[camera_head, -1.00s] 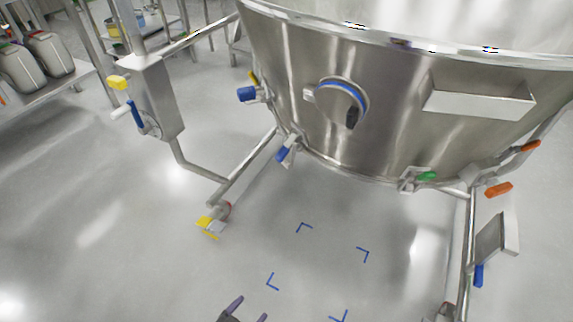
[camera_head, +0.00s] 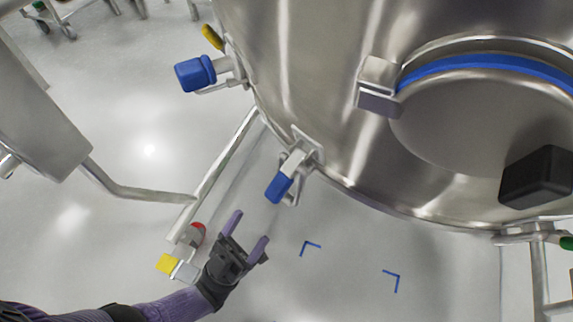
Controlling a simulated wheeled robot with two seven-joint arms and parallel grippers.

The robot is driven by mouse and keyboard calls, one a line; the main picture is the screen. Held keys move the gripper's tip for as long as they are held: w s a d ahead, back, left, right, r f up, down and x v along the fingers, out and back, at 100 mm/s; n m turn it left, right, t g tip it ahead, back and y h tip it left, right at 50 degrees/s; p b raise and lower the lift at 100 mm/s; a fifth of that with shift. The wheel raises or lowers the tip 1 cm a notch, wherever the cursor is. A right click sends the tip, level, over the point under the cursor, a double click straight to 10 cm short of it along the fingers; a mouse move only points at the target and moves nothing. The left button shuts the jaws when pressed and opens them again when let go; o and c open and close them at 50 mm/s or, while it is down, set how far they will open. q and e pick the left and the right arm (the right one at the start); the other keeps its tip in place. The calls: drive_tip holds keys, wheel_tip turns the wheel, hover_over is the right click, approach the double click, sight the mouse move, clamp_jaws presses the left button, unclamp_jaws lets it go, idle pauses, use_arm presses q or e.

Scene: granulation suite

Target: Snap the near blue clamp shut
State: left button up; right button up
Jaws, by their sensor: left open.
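A clamp with a blue-tipped lever (camera_head: 280,187) sits on the lower rim of the steel vessel (camera_head: 310,110). Its lever slants down and outward to the lower left. A second blue-handled clamp (camera_head: 195,73) is higher up on the vessel's left side, with its handle sticking out to the left. My left gripper (camera_head: 247,229) is open and empty, below and left of the lower blue clamp, with its fingers pointing up towards it and a gap between them. My right gripper is not in view.
A round hatch (camera_head: 480,115) with a blue seal and a black knob is on the vessel's front. A frame leg (camera_head: 215,175) ends at a yellow-pedalled caster (camera_head: 177,264) beside my left gripper. A grey box (camera_head: 40,100) stands at left.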

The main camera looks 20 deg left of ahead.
sight(285, 175)
use_arm(q)
drive_tip(key=x, duration=1)
drive_tip(key=shift+w+d, duration=0.15)
drive_tip(key=shift+w, duration=0.25)
clamp_jaws()
idle(0.9)
